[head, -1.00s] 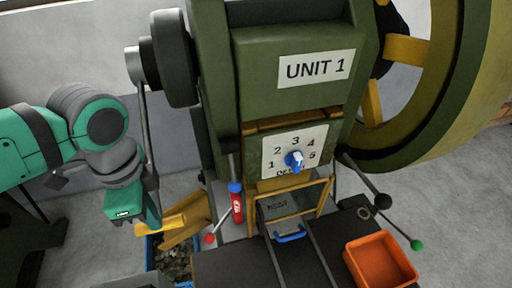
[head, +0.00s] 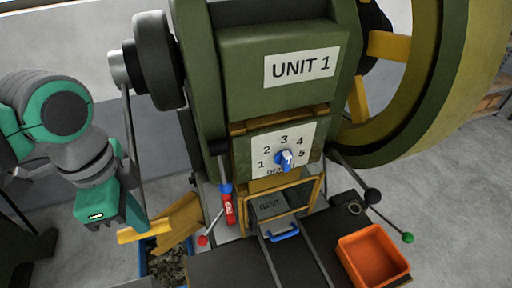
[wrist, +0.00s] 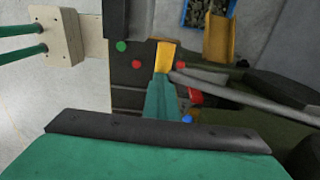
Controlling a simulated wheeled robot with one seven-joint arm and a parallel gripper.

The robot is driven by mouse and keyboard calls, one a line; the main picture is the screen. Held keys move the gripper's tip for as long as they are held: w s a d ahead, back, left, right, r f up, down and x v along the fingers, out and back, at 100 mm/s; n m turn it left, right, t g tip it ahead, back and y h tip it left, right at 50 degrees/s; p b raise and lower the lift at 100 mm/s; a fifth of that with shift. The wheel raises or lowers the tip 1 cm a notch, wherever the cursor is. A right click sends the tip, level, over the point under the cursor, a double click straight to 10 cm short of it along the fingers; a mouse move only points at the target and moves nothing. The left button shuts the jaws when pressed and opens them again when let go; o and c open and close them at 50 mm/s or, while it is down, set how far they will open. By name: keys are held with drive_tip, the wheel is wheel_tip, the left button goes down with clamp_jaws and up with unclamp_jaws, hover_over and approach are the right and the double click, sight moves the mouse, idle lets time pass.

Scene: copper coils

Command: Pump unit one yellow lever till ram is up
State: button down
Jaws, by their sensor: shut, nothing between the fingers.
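My gripper (head: 140,226) is shut with nothing between its fingers. In the head view it points down at the left of the green press marked UNIT 1 (head: 301,66), close to a sloping yellow bar (head: 165,222). I cannot tell whether this bar is the lever or a wall of the chute. In the wrist view the green fingers (wrist: 165,80) end at a yellow piece (wrist: 165,56); contact is unclear. The ram is not clearly visible inside the press.
A grey rod (head: 134,155) runs down close by my gripper. A blue bin (head: 160,268) of dark scraps stands below, and an orange bin (head: 373,256) at the right. A red cylinder (head: 229,209) and red-balled rod (head: 203,240) stand before the press.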

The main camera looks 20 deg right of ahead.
drive_tip(key=shift+a, duration=0.45)
drive_tip(key=shift+w+d+f, duration=0.1)
drive_tip(key=shift+w+f, duration=0.3)
drive_tip(key=shift+f, duration=0.55)
drive_tip(key=shift+w+d+f, duration=0.1)
drive_tip(key=shift+w+f, duration=0.25)
drive_tip(key=shift+f, duration=0.55)
drive_tip(key=shift+w+d+f, duration=0.1)
drive_tip(key=shift+w+f, duration=0.3)
drive_tip(key=shift+f, duration=0.55)
drive_tip(key=shift+w+f, duration=0.5)
drive_tip(key=shift+f, duration=0.35)
drive_tip(key=shift+w+f, duration=0.45)
drive_tip(key=shift+f, duration=0.4)
drive_tip(key=shift+w+f, duration=0.5)
drive_tip(key=shift+f, duration=0.5)
